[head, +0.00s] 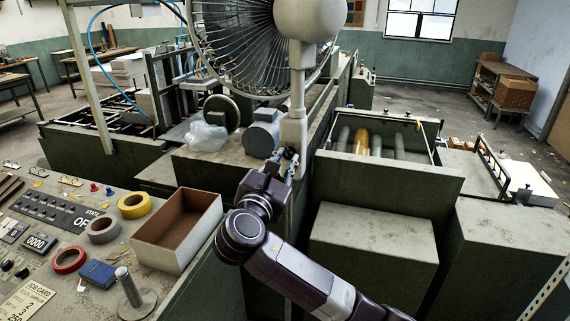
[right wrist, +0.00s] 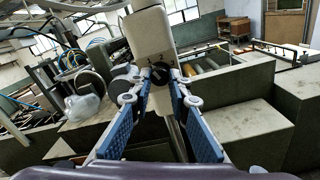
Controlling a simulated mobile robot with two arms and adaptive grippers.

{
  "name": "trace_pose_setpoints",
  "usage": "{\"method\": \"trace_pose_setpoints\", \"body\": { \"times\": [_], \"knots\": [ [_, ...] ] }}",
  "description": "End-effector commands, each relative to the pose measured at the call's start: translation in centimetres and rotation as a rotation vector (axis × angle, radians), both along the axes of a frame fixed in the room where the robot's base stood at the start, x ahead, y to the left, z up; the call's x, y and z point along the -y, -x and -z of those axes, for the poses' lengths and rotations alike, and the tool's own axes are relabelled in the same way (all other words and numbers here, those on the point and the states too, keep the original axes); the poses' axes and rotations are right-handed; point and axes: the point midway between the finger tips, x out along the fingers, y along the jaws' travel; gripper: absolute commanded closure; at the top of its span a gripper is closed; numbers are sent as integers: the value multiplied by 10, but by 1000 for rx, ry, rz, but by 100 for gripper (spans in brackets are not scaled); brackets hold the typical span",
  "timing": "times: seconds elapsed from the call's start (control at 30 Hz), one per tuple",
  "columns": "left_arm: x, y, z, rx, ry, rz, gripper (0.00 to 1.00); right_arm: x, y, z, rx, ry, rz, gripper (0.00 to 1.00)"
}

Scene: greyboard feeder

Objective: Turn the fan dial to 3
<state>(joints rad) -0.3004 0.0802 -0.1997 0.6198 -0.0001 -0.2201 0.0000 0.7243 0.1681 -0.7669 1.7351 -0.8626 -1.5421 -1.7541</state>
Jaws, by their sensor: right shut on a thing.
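The fan (head: 255,45) stands on a pale post behind the console, with its round wire cage and cream motor housing at the top of the head view. Its cream base (right wrist: 152,40) rises in the middle of the right wrist view. In the head view the right gripper (head: 288,160) is at the lower post. My left gripper is not in view.
An open cardboard box (head: 178,230), yellow tape (head: 134,206), grey tape (head: 103,230) and red tape (head: 68,260) lie on the console at left. A metal spindle (head: 130,290) stands in front. A clear plastic bag (head: 207,137) lies left of the post.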

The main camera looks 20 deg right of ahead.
Motion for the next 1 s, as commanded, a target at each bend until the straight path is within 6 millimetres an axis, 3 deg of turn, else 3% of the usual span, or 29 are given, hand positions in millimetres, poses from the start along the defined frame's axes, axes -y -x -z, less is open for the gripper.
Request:
{"method": "trace_pose_setpoints", "body": {
  "times": [1.0],
  "knots": [
    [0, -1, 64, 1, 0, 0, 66, -1, 0, 5, 535, -809, 0, 100]
  ]
}}
